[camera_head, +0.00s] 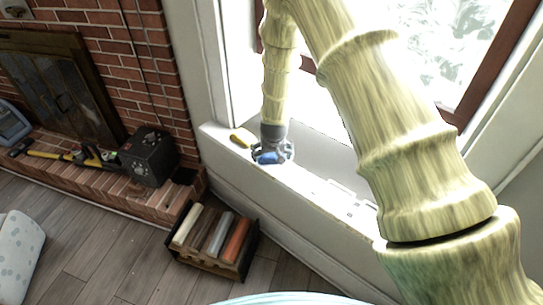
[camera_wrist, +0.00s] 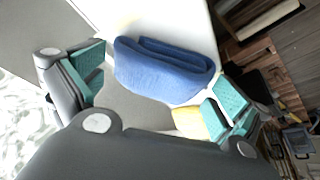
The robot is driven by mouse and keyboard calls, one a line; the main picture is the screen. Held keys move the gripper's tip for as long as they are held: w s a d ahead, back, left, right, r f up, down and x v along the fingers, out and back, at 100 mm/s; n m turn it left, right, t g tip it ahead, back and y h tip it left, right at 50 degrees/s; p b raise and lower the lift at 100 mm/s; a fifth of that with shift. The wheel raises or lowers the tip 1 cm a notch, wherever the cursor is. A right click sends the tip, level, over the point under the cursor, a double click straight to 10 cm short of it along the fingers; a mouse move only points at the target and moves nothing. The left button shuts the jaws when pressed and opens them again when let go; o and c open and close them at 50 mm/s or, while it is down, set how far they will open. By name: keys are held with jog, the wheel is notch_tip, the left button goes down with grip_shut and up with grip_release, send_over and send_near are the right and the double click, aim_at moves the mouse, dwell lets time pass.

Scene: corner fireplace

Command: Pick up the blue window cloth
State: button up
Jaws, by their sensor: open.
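The blue window cloth (camera_wrist: 165,70) is a folded blue bundle lying on the white window sill. In the wrist view it lies between and just beyond the teal-padded fingers of my gripper (camera_wrist: 160,85), which are spread wide on either side. In the head view the cloth (camera_head: 268,157) shows as a small blue patch at my gripper (camera_head: 272,153), which points down at the sill. My gripper is open; I cannot tell whether a finger touches the cloth.
A yellow object (camera_head: 240,138) lies on the sill (camera_head: 318,187) beside my gripper; yellow also shows near the right finger in the wrist view (camera_wrist: 190,122). The window stands behind. Below are a crate of rolls (camera_head: 214,240) and a brick hearth with a dark box (camera_head: 148,157).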

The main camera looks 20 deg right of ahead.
jog(key=c, duration=0.6)
jog(key=shift+c, duration=0.2)
jog(key=shift+r, duration=0.15)
